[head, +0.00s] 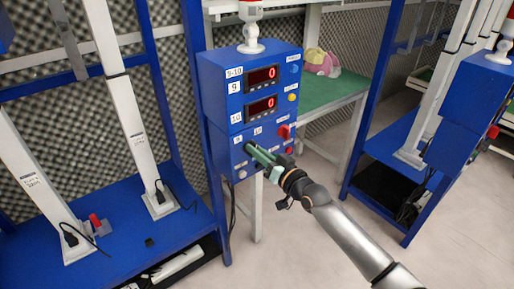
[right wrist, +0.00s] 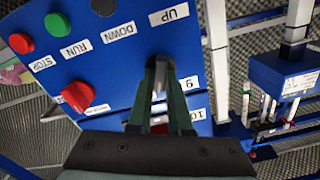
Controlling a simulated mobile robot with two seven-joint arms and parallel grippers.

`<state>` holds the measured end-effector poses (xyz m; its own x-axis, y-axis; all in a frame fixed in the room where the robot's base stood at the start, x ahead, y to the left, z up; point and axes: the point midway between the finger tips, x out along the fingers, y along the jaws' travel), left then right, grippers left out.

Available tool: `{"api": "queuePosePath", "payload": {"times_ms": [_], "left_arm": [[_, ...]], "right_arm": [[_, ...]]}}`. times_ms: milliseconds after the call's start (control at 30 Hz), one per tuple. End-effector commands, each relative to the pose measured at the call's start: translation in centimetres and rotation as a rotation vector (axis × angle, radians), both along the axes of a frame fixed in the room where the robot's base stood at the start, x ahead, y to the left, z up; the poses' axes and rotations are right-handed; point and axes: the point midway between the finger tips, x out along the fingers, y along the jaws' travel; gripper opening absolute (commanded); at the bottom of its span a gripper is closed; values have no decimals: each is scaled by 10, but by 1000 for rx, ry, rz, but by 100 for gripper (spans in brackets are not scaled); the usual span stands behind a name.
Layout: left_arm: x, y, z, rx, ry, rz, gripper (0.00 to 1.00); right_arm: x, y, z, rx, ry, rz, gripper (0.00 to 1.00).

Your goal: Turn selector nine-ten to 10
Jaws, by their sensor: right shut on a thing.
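My left gripper is not in view.
In the right wrist view a red knob (right wrist: 77,97), a red STOP button (right wrist: 20,43) and a green RUN button (right wrist: 57,24) sit on the same panel. A green-topped table (head: 325,98) stands behind the box. A blue rack base (head: 110,225) lies left.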

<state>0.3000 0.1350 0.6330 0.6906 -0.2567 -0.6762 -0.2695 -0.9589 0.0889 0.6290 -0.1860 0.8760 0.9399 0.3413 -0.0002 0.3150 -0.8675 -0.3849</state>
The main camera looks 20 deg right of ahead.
Motion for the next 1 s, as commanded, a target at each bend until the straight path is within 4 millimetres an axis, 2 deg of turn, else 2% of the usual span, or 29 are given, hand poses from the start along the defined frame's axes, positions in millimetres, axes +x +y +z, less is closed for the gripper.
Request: {"api": "queuePosePath", "payload": {"times_ms": [333,833,867,1000], "left_arm": [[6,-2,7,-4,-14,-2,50],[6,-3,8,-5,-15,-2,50],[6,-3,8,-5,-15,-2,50],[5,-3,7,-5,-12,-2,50]], "right_arm": [[0,0,-1,119,45,1,0],[0,0,-1,138,52,1,0],[0,0,-1,138,52,1,18],[0,0,-1,138,51,0,34]]}}
